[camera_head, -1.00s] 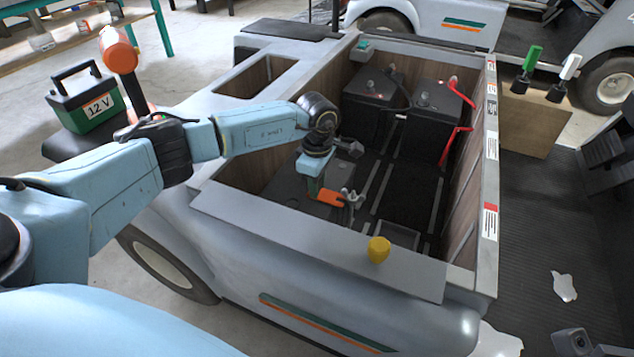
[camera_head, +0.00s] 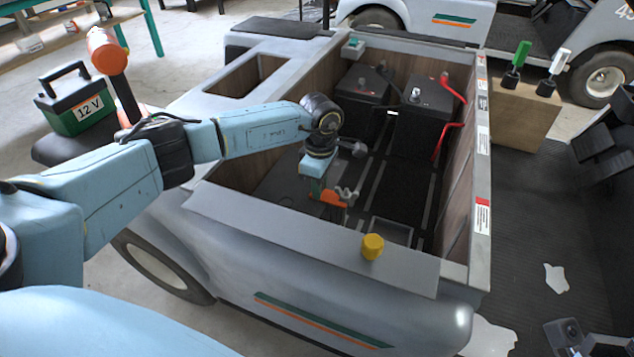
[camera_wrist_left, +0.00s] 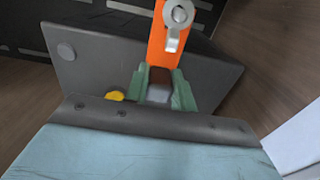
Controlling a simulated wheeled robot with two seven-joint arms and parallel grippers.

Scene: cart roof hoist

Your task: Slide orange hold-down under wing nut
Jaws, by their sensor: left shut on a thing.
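The orange hold-down (camera_head: 330,198) is a flat strip inside the cart's open bay. My left gripper (camera_head: 318,188) is shut on its near end; the green fingers also show in the left wrist view (camera_wrist_left: 160,88). The strip (camera_wrist_left: 160,48) runs away from the fingers over a dark grey box top. The silvery wing nut (camera_head: 348,196) stands at the strip's far end. In the wrist view the wing nut (camera_wrist_left: 180,14) overlaps the strip's right side. The strip's tip is hidden or out of frame. My right gripper is not in view.
Bay walls enclose the work on all sides, and the grey front ledge (camera_head: 300,235) carries a yellow cap (camera_head: 372,247). Two black batteries (camera_head: 420,105) with red cables stand at the back right. A green 12 V box (camera_head: 78,100) is at the left.

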